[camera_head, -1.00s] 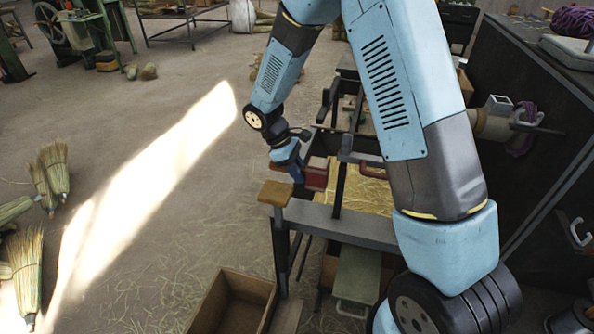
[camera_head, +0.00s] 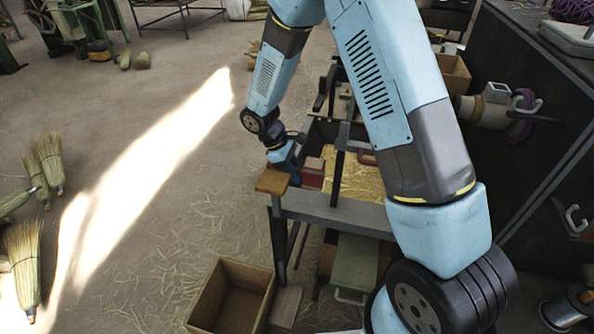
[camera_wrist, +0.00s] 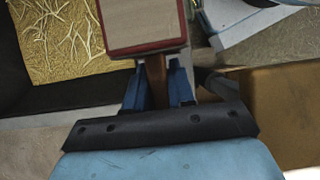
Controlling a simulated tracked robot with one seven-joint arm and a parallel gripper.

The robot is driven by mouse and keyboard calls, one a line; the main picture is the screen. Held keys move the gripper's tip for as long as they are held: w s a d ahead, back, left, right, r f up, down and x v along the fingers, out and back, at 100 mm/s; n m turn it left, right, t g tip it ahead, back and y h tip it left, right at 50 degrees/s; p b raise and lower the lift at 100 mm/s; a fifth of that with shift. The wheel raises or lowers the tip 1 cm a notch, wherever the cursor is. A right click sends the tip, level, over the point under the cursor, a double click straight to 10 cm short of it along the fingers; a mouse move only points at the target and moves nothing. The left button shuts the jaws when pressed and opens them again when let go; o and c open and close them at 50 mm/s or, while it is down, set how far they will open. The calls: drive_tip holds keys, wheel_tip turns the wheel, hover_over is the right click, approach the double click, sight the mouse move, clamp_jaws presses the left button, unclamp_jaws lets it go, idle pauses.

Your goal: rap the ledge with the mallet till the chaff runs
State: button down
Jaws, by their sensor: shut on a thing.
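My gripper (camera_wrist: 160,88) is shut on the brown handle of the mallet (camera_wrist: 143,25). The mallet's blocky red head with its pale face is beyond my blue fingers in the wrist view. In the head view the mallet head (camera_head: 312,174) is beside my gripper (camera_head: 292,172), close to the bench's near left corner. A tan wooden ledge (camera_head: 272,181) sticks out at that corner, just nearer than the mallet. I cannot tell whether they touch. Yellow chaff (camera_head: 360,181) lies in the bench's tray, and it also shows in the wrist view (camera_wrist: 68,40).
The grey bench rail (camera_head: 335,212) runs along the near side, with dark uprights rising by the tray. An open wooden box (camera_head: 206,296) stands on the floor below. A dark cabinet (camera_head: 530,110) is at the right. Open floor lies left of the bench.

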wheel_tip(320, 180, down, 8)
drive_tip(key=shift+f, duration=0.2)
drive_tip(key=shift+r, duration=1.6)
wheel_tip(320, 180, up, 8)
drive_tip(key=shift+f, duration=1.45)
wheel_tip(320, 180, down, 8)
drive_tip(key=shift+f, duration=0.25)
drive_tip(key=shift+r, duration=1.55)
